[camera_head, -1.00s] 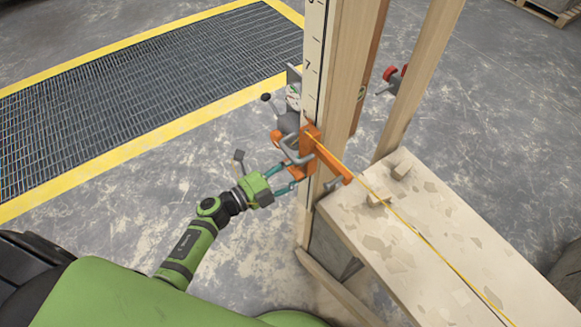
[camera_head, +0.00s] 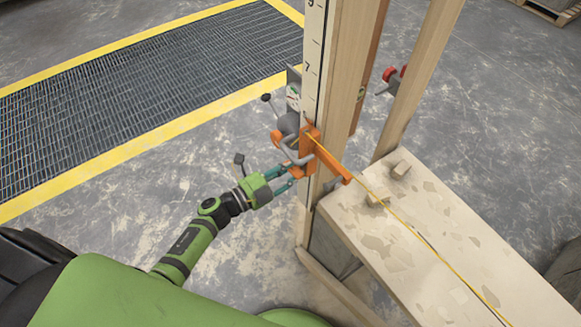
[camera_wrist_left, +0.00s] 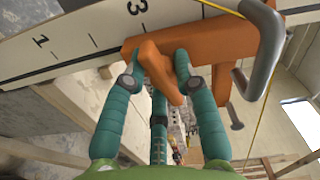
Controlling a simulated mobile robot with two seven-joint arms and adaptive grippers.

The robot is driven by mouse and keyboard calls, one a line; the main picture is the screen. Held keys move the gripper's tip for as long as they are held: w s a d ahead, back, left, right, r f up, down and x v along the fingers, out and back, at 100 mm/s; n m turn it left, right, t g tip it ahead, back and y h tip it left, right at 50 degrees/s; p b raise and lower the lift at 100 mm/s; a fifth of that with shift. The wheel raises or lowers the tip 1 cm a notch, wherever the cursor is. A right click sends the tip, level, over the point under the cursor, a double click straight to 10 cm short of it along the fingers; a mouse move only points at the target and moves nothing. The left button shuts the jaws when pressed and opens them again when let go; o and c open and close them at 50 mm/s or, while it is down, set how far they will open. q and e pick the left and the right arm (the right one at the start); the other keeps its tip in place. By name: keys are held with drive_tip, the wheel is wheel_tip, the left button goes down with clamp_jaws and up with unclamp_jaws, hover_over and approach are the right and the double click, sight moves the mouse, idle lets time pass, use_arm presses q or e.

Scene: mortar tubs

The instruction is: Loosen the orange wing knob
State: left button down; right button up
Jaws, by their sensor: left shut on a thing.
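The orange wing knob (camera_wrist_left: 158,68) shows in the left wrist view, slanting out from an orange slider block (camera_wrist_left: 222,42). My left gripper (camera_wrist_left: 157,78) has its teal fingers around the knob, two at its sides and one below, closed on it. In the head view my left gripper (camera_head: 289,177) reaches from the lower left to the orange block (camera_head: 308,152) on the wooden post. The knob itself is hard to make out there. My right gripper is not in view.
A numbered scale (camera_head: 313,62) runs up the wooden post (camera_head: 345,70). A bent grey handle (camera_wrist_left: 266,55) sticks out beside the knob. A yellow line (camera_head: 425,238) runs from the block over the mortar-spotted wall top (camera_head: 470,255). A floor grate (camera_head: 150,95) lies left.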

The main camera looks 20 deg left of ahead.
use_arm(q)
drive_tip(key=n, duration=0.1)
drive_tip(key=n+p, duration=0.1)
drive_tip(key=shift+w+r+n, duration=0.15)
drive_tip(key=shift+r+n, duration=0.2)
drive_tip(key=shift+n, duration=0.05)
drive_tip(key=n+p, duration=0.1)
drive_tip(key=n, duration=0.3)
drive_tip(key=shift+n, duration=0.3)
drive_tip(key=n, duration=0.3)
drive_tip(key=shift+n+p, duration=0.3)
drive_tip(key=shift+p, duration=0.05)
drive_tip(key=shift+f+n, duration=0.1)
drive_tip(key=shift+n, duration=2.1)
drive_tip(key=c, duration=1.1)
unclamp_jaws()
drive_tip(key=shift+o, duration=0.2)
drive_tip(key=shift+f, duration=0.1)
drive_tip(key=shift+f, duration=0.1)
